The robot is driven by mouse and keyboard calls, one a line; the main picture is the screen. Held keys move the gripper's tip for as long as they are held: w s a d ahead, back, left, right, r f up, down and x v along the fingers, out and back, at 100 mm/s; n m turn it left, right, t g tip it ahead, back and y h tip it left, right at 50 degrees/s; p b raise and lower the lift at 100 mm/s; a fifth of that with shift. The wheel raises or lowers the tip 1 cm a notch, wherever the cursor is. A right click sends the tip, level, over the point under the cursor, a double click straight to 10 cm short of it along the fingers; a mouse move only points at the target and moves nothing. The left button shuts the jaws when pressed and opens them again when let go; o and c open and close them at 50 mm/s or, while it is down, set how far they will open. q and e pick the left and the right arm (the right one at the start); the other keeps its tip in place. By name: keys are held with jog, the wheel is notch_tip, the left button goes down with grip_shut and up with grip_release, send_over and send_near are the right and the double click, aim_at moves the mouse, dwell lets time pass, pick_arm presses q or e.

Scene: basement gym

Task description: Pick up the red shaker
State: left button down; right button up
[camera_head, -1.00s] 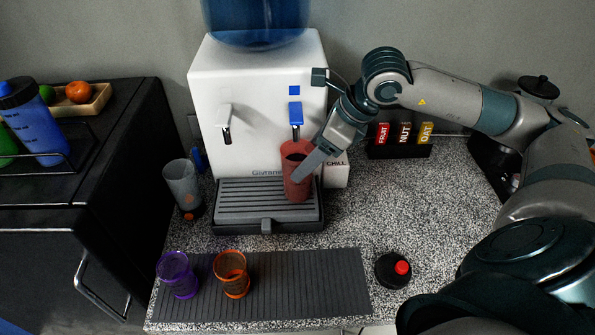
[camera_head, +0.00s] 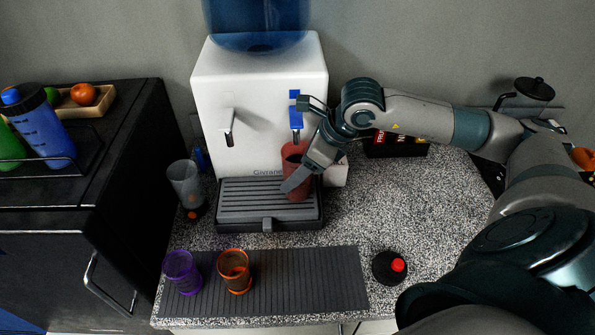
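The red shaker (camera_head: 294,165) is an open-topped translucent cup. It stands upright on the drip tray (camera_head: 240,196) of the white water dispenser, below the blue tap (camera_head: 296,115). My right gripper (camera_head: 295,150) is at the dispenser's right side, with its fingers spread apart. One finger reaches down in front of the shaker's lower part, and the other is higher, near the blue tap. I cannot tell whether either finger touches the shaker. My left gripper is not in view.
A grey cup (camera_head: 184,182) stands left of the dispenser (camera_head: 258,85). A purple cup (camera_head: 182,271) and an orange cup (camera_head: 235,270) stand on the ribbed dark mat (camera_head: 310,280). A black lid with a red cap (camera_head: 390,267) lies right of the mat.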

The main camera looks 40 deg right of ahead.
jog(key=shift+c, duration=0.2)
jog(key=c, duration=1.1)
jog(key=shift+o, duration=0.2)
jog(key=shift+w+r, duration=0.1)
jog(key=shift+r, duration=0.15)
